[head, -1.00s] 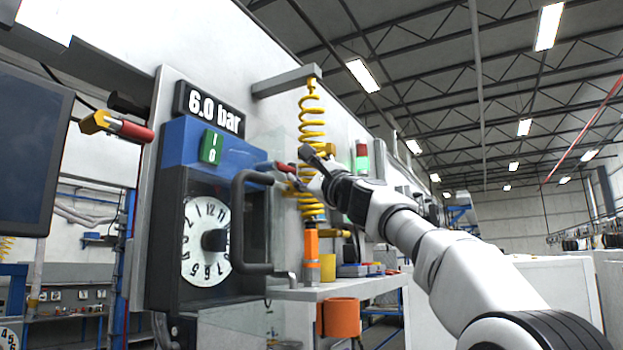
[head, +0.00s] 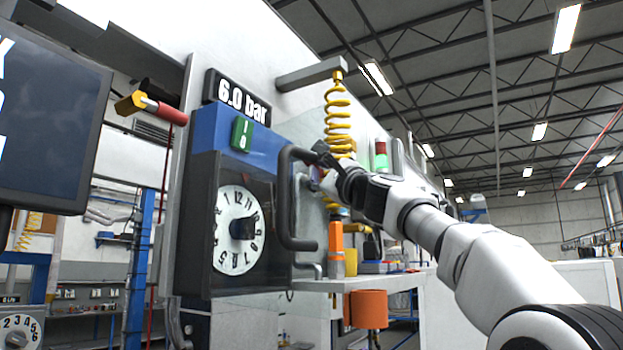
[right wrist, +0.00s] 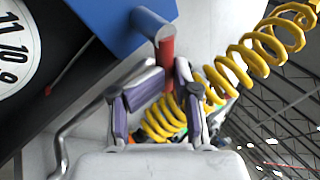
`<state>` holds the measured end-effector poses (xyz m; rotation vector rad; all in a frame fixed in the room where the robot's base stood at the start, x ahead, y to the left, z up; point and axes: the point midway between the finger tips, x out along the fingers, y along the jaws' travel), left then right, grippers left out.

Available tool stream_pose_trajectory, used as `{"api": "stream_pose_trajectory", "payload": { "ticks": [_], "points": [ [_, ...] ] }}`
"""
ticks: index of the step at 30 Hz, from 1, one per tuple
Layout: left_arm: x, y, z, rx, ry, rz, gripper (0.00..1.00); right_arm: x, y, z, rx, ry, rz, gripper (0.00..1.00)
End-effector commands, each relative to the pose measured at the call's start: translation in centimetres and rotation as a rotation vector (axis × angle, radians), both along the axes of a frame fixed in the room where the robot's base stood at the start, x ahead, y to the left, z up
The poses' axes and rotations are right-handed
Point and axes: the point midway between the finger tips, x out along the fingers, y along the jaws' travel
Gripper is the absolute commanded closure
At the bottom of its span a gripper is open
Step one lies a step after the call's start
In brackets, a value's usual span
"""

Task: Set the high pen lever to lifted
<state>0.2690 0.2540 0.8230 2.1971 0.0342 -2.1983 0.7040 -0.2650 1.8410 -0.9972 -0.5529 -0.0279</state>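A red lever (right wrist: 167,60) with a grey round pivot (right wrist: 153,22) sticks out beside the blue top of the chart recorder (head: 207,125); I take it for the high pen lever, though no label on it is readable. In the right wrist view it lies between the fingertips of my right gripper (right wrist: 170,78), which are drawn in close on both sides of it. In the head view my right gripper (head: 322,168) is beside the recorder's black handle, which hides most of the lever. The round chart (head: 237,229) shows behind the recorder's door. My left gripper is out of view.
The black door handle (head: 285,200) stands close left of my right gripper. A yellow coiled hose (head: 338,115) hangs close behind it. A shelf (head: 330,285) with an orange cylinder is below.

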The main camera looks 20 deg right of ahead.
Motion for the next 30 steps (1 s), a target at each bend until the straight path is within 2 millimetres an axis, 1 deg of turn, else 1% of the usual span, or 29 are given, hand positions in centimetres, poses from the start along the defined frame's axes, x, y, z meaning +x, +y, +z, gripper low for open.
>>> {"api": "stream_pose_trajectory", "payload": {
  "ticks": [1,21,24,30],
  "points": [
    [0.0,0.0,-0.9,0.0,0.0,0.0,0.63,-0.4,-0.2,-0.7,0.001,-0.001,0.0,0.71],
    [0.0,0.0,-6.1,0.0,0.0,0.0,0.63,-4.8,-1.9,-3.5,0.003,0.001,-0.001,0.71],
    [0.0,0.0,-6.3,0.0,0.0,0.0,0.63,-5.1,-2.0,-3.6,0.003,0.002,-0.001,0.71],
    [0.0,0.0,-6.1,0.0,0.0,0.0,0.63,-5.1,-2.0,-3.5,0.002,0.003,-0.001,0.71]
  ]
}}
